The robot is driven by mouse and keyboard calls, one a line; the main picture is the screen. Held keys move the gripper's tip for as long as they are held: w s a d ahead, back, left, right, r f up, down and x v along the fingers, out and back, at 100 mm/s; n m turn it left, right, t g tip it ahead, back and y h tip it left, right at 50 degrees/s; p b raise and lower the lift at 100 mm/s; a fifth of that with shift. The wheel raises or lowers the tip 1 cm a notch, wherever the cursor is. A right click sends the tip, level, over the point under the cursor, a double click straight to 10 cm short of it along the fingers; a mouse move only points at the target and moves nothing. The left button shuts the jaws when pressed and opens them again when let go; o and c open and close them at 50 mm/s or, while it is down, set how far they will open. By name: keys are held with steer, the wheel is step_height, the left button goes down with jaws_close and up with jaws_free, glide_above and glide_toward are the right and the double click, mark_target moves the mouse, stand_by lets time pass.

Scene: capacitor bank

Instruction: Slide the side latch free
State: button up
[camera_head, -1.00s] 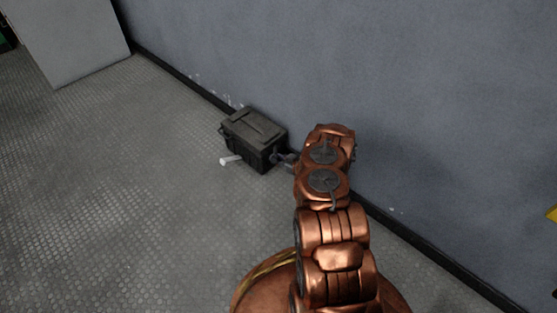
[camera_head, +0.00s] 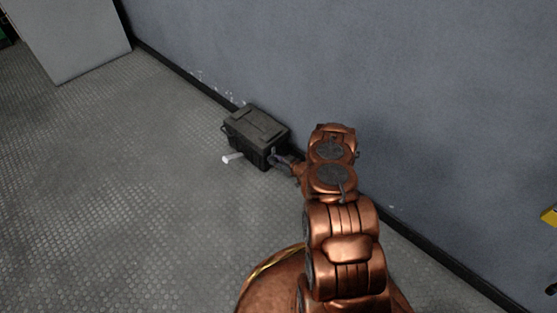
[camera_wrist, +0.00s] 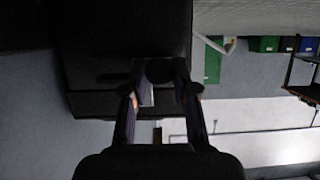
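A dark grey-green metal box (camera_head: 256,130) stands on the floor against the wall in the head view. My gripper (camera_head: 276,160) is at its right-hand end, beside that wall of the box. In the wrist view the box is a dark mass (camera_wrist: 90,60) filling the upper left. My gripper (camera_wrist: 163,85) has its fingers apart, on either side of a dark rounded piece (camera_wrist: 160,71) near the fingertips, possibly the side latch. The area is too dark to tell whether the fingers press on it. My arm partly hides this end in the head view.
A pale bar (camera_head: 232,158) sticks out low at the box's front side. The grey wall (camera_head: 400,90) runs close behind the box and my arm. A pale panel (camera_head: 70,35) stands at the upper left. The floor (camera_head: 120,190) at the left is clear.

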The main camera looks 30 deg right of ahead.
steer(key=o, duration=0.3)
steer(key=shift+a, duration=0.2)
steer(key=shift+o, duration=0.6)
steer(key=shift+d, duration=0.15)
steer(key=shift+s+d, duration=0.1)
steer(key=shift+s+d+r, duration=0.1)
steer(key=shift+s+r, duration=0.05)
steer(key=shift+s, duration=0.05)
steer(key=v, duration=1.1)
steer(key=shift+s, duration=0.15)
